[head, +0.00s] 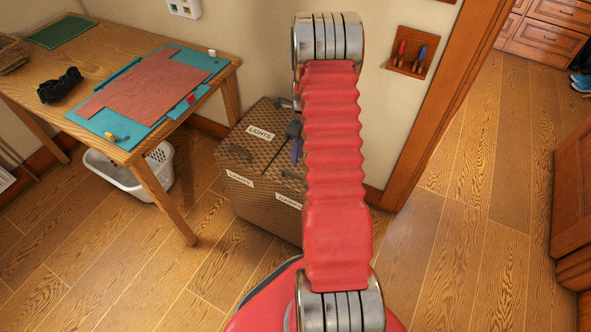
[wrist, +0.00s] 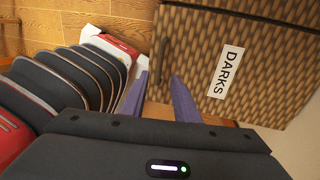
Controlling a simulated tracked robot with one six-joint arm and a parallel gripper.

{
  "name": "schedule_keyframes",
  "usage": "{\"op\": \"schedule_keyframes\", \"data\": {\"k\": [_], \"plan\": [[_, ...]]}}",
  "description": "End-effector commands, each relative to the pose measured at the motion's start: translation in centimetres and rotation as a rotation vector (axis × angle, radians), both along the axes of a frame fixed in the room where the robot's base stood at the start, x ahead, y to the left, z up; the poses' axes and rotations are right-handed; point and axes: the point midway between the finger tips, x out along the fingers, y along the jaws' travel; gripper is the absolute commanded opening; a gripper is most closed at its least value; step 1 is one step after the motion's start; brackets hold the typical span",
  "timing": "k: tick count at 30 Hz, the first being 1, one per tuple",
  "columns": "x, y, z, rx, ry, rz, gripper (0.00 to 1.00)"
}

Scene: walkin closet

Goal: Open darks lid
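The woven brown hamper (head: 245,200) stands against the wall, with a LIGHTS label on the left part of its top and more labels on its front. My red arm hides most of its right part in the head view. In the wrist view a white DARKS label (wrist: 226,72) lies on a woven panel (wrist: 190,50), which looks flat and closed, with a dark seam along its far edge. My gripper (wrist: 159,88) has two purple fingers set apart with nothing between them. They are near the panel's edge; I cannot tell whether they touch it. In the head view my gripper (head: 295,145) is partly hidden behind the arm.
A wooden table (head: 222,82) with a teal mat and red cloth stands left of the hamper. A white basket (head: 125,175) is under it. A wooden door frame (head: 430,125) is to the right. The floor in front of the hamper is clear.

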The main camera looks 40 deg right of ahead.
Motion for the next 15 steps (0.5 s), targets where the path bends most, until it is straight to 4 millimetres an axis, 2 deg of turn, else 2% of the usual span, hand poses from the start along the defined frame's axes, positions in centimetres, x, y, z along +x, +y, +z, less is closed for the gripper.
{"op": "schedule_keyframes", "data": {"k": [9,15], "plan": [[-0.4,1.0,-4.9,0.003,0.003,0.001,0.28],[-0.6,1.3,-7.1,0.002,0.002,0.0,0.28]]}}
